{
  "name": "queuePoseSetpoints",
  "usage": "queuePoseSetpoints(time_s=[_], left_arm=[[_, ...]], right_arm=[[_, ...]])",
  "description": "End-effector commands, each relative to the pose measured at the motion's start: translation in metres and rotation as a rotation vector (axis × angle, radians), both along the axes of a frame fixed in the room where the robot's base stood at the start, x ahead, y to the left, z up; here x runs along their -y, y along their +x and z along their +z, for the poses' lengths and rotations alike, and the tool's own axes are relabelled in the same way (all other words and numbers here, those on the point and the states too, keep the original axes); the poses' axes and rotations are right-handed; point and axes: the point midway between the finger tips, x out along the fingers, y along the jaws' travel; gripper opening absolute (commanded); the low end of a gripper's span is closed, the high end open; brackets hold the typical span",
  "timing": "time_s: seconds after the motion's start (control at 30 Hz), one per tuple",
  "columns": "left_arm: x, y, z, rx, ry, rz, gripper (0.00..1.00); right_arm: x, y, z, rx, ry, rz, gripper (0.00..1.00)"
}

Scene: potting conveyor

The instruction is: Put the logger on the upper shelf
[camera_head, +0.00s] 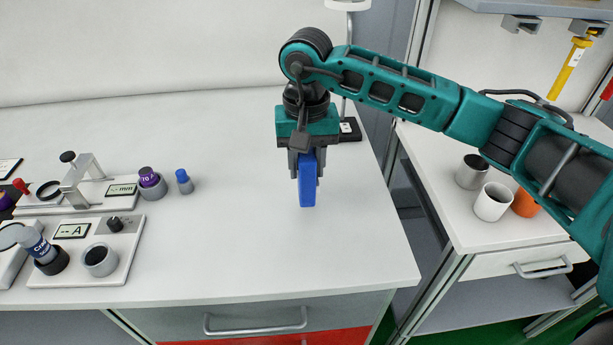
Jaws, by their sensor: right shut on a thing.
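A blue block-shaped thing (307,190), which may be the logger, is upright between the fingers of my right gripper (305,165). The gripper points down and is shut on it, near the right side of the white bench top (240,255). I cannot tell whether its lower end touches the bench. The fingers and palm hide its upper part. A grey shelf edge (560,8) shows at the top right; I cannot tell whether it is the upper shelf. My left gripper is not in view.
Instruments with displays, one a grey-white unit (118,262), crowd the bench's left side, near a purple-capped item (149,180) and a small blue-capped bottle (184,181). A lamp base (349,130) stands behind my gripper. Cups, one white (492,202), stand on the right-hand counter beyond a gap.

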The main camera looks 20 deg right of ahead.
Motion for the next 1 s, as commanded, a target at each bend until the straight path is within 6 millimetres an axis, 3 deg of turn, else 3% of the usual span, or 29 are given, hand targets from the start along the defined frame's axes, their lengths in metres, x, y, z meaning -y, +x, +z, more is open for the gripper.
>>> queuePoseSetpoints(time_s=[0.23,0.63,0.67,0.9,1.0], left_arm=[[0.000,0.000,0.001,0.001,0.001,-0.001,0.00],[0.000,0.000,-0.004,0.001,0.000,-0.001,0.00],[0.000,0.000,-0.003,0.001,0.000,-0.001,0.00],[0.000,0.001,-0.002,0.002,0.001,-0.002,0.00],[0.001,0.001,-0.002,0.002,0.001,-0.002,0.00]], right_arm=[[0.000,-0.001,-0.035,-0.003,0.000,0.001,0.00],[0.000,0.000,-0.042,0.000,-0.001,0.001,0.00],[0.000,0.000,-0.041,-0.001,-0.001,0.001,0.38],[0.000,0.000,-0.041,-0.001,-0.001,0.001,0.61],[0.000,-0.001,-0.040,-0.001,-0.001,0.001,0.62]])
